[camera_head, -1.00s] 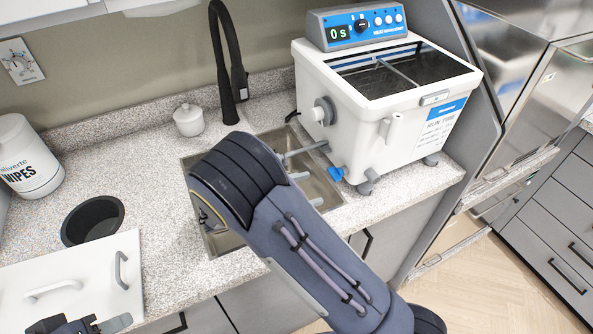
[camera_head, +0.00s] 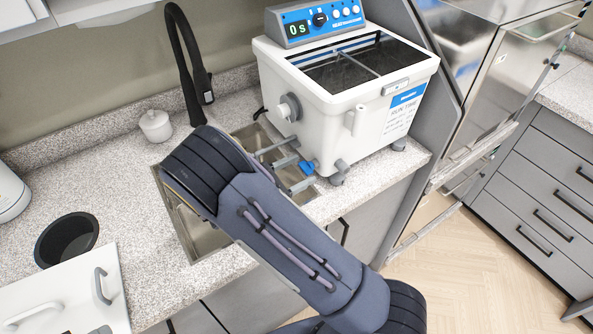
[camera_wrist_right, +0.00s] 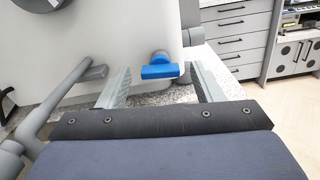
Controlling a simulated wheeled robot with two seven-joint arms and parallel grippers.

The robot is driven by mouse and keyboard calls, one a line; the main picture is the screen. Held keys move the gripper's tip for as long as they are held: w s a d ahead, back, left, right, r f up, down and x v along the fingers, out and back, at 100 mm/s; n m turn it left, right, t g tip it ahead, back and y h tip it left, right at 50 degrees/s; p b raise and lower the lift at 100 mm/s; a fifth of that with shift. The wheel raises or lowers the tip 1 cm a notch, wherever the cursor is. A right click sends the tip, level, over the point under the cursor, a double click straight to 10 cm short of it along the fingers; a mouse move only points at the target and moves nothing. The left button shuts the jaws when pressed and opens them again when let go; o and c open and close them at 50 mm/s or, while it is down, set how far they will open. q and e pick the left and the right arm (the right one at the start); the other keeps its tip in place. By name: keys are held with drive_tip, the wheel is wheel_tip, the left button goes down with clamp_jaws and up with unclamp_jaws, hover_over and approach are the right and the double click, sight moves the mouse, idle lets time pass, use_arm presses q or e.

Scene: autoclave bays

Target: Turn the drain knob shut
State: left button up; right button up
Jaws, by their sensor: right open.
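The blue drain knob (camera_head: 307,167) is low on the front of the white ultrasonic bath (camera_head: 340,105). In the right wrist view the knob (camera_wrist_right: 160,70) shows as a flat bar handle lying level. My right gripper (camera_head: 303,173) is open, its two fingers pointing at the bath. The knob appears between the fingertips in the wrist view (camera_wrist_right: 161,84), with a gap on each side. I see no contact. Only a small dark bit of my left gripper (camera_head: 100,330) shows at the bottom edge, over the white lid.
A sink (camera_head: 185,225) with a black faucet (camera_head: 187,65) lies under my right arm. A grey pipe (camera_wrist_right: 70,85) is left of the fingers. A white lid (camera_head: 60,300), round bin opening (camera_head: 66,240) and small white jar (camera_head: 155,126) are on the counter at left.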

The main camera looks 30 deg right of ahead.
drive_tip(key=c, duration=1)
drive_tip(key=m+b, duration=0.3)
drive_tip(key=m, duration=0.1)
drive_tip(key=m+b, duration=0.4)
drive_tip(key=m, duration=0.1)
drive_tip(key=m+b, duration=0.4)
drive_tip(key=shift+s+f+m, duration=0.1)
drive_tip(key=shift+f+m, duration=0.2)
drive_tip(key=shift+r+m+b, duration=0.15)
drive_tip(key=shift+m+b, duration=1.1)
drive_tip(key=shift+m, duration=0.25)
drive_tip(key=o, duration=1)
